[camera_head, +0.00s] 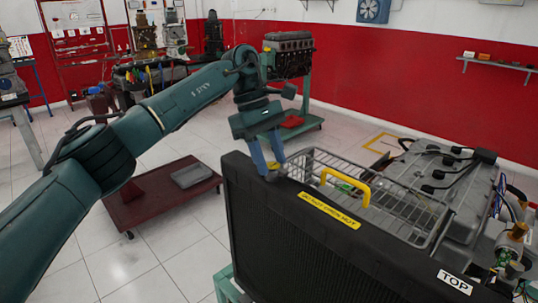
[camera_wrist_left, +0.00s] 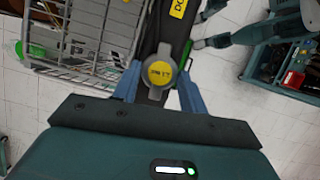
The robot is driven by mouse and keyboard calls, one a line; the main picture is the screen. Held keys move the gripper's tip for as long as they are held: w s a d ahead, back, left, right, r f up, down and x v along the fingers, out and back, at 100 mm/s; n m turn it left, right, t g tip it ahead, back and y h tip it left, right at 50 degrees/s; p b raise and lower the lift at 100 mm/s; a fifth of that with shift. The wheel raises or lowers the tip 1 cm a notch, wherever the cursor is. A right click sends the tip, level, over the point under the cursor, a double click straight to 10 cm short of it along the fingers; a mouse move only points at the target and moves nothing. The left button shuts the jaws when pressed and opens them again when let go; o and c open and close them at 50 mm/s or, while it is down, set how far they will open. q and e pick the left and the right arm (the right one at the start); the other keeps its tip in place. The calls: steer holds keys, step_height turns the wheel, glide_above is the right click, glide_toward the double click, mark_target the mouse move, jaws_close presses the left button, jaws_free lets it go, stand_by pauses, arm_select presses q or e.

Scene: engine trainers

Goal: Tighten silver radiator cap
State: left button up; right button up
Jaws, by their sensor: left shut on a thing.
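The silver radiator cap (camera_wrist_left: 158,76), with a yellow label on its top, sits at the end of the black radiator's top edge. The radiator (camera_head: 300,240) stands upright in front of the engine in the head view. My left gripper (camera_head: 272,174) reaches down onto the radiator's far left top corner. In the left wrist view its two blue fingers (camera_wrist_left: 157,90) stand on either side of the cap and are shut on it. The cap is mostly hidden by the fingers in the head view. My right gripper is not in view.
The engine (camera_head: 430,165) is at the right. A dark red cart (camera_head: 165,205) stands on the tiled floor at the left.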

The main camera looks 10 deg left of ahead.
arm_select(q)
steer(key=shift+m, duration=0.5)
steer(key=o, duration=1)
steer(key=shift+c, duration=0.2)
steer(key=v, duration=0.7)
steer(key=shift+w+r, duration=0.2)
steer(key=shift+d, duration=0.1)
